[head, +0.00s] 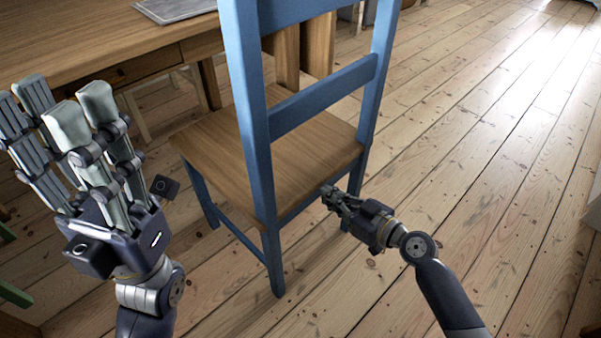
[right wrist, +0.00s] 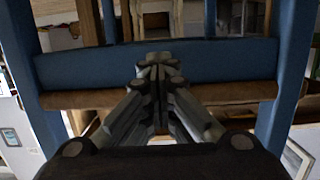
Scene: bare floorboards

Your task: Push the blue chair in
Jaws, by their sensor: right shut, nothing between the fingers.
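The blue chair (head: 257,125) has a blue frame and a brown wooden seat (head: 225,155). It stands upright on the floor with its back towards me, the far side of its seat near the wooden table (head: 100,45). My right gripper (head: 328,193) is shut and empty at the rear edge of the seat, between the back posts. In the right wrist view its closed fingertips (right wrist: 158,62) are in front of the blue rail (right wrist: 215,62) below the seat; I cannot tell whether they touch. My left gripper (head: 65,115) is raised, open and empty, left of the chair.
A grey flat board (head: 175,8) lies on the table. A pale wooden leg frame (head: 135,115) shows under the table. A green piece of furniture (head: 14,293) is at the lower left edge.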

